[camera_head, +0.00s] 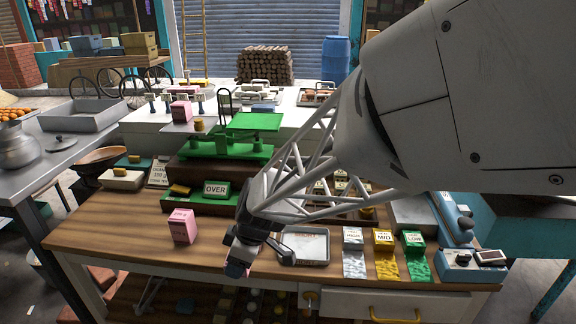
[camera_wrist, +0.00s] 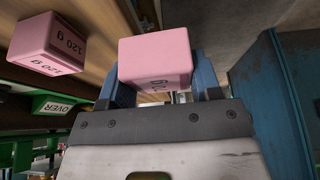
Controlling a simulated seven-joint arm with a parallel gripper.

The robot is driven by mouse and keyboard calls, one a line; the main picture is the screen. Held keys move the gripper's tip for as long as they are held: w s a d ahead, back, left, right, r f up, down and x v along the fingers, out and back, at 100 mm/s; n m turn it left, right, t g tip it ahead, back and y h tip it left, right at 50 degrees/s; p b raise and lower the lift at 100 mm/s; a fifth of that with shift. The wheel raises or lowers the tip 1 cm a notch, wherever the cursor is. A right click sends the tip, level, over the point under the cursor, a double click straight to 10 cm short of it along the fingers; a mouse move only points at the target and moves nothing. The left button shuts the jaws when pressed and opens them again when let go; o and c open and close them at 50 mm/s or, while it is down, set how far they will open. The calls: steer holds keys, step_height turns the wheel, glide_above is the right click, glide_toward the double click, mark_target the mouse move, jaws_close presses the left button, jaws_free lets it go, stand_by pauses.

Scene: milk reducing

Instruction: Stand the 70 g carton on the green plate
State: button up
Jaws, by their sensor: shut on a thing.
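My gripper (camera_head: 240,260) hangs near the front edge of the wooden table, left of the metal tray. In the wrist view, my gripper (camera_wrist: 160,88) is shut on a pink carton (camera_wrist: 155,55). Its printed number is partly hidden and seems to read 70 g. In the head view the arm's end mostly hides this carton. The green plate (camera_head: 256,121) is the raised flat top of the green balance, behind the gripper. It looks empty. A second pink carton (camera_head: 181,226) stands on the table left of my gripper; the wrist view shows 120 g on a carton (camera_wrist: 48,42).
Another pink carton (camera_head: 181,110) sits on the balance's left side. A green OVER sign (camera_head: 215,189) stands before the balance. The metal tray (camera_head: 304,247) and HIGH, MID and LOW cards (camera_head: 384,240) lie right of the gripper. My arm covers the right side.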

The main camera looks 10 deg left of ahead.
steer(key=w+d+r, duration=0.3)
steer(key=w+r, duration=0.8)
steer(key=r, duration=0.2)
steer(key=w+d+r, duration=0.4)
steer(key=w+r, duration=0.8)
steer(key=shift+d+r, duration=0.2)
steer(key=shift+r, duration=0.2)
steer(key=shift+w, duration=0.15)
glide_above(265, 126)
steer(key=d, duration=0.1)
steer(key=shift+w+f, duration=0.15)
steer(key=shift+f, duration=0.6)
steer(key=shift+f, duration=1.75)
steer(key=shift+f, duration=0.2)
